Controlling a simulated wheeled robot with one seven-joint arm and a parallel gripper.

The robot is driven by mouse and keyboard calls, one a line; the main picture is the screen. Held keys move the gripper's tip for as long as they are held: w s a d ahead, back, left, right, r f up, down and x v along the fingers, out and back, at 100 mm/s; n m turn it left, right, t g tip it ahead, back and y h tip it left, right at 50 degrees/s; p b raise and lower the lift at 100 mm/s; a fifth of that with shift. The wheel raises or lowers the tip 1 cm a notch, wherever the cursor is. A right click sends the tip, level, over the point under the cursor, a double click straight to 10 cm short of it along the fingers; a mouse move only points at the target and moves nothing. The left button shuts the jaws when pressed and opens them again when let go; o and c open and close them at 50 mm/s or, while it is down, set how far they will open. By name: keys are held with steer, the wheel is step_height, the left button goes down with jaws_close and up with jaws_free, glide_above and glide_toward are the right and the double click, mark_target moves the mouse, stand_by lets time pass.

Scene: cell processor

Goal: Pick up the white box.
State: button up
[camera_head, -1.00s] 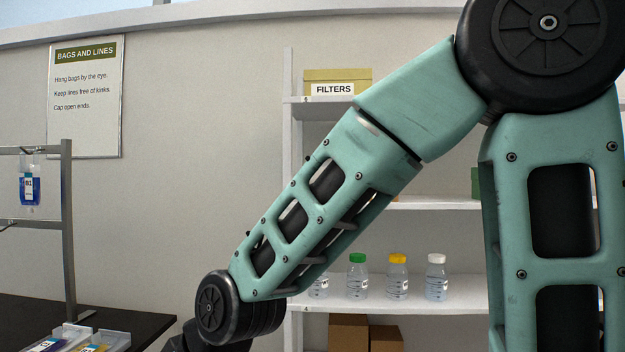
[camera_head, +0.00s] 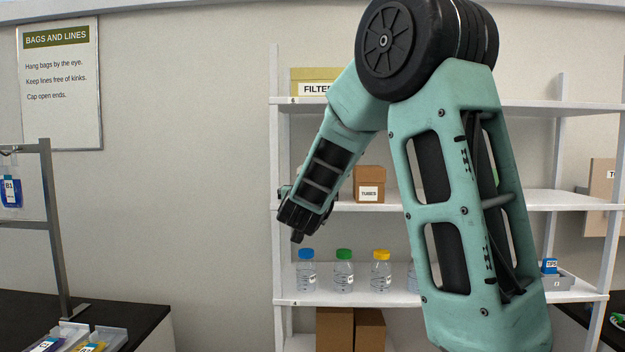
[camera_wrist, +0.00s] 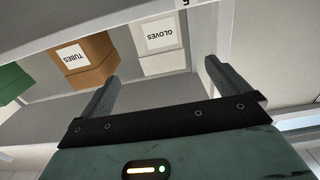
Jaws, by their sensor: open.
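The white box (camera_wrist: 160,38), labelled GLOVES, shows in the wrist view on a shelf, its label upside down there. It stands right beside the brown TUBES box in that view. My gripper (camera_wrist: 161,72) is open and empty, with one finger on each side of the picture's middle. The white box appears between and beyond the fingertips, and I see no contact. In the head view I cannot make out the white box; my arm covers the shelf left of the TUBES box.
The brown TUBES box (camera_head: 369,184) stands on the middle shelf, close to the left finger in the wrist view (camera_wrist: 86,60). A green box (camera_wrist: 12,82) is further left there. A shelf edge (camera_wrist: 75,22) crosses the wrist view's top. Capped bottles (camera_head: 343,272) stand one shelf lower.

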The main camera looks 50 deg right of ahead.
steer(key=p+x, duration=0.4)
steer(key=x, duration=0.5)
steer(key=shift+w+d, duration=0.25)
steer(key=shift+w, duration=0.1)
steer(key=p+x, duration=0.3)
steer(key=x, duration=0.1)
steer(key=shift+d+r+p, duration=0.1)
steer(key=shift+r+p, duration=0.05)
steer(key=shift+p, duration=0.25)
steer(key=shift+w+d+f, duration=0.2)
steer(key=shift+w+d, duration=0.15)
steer(key=shift+d, duration=0.05)
steer(key=c, duration=1.1)
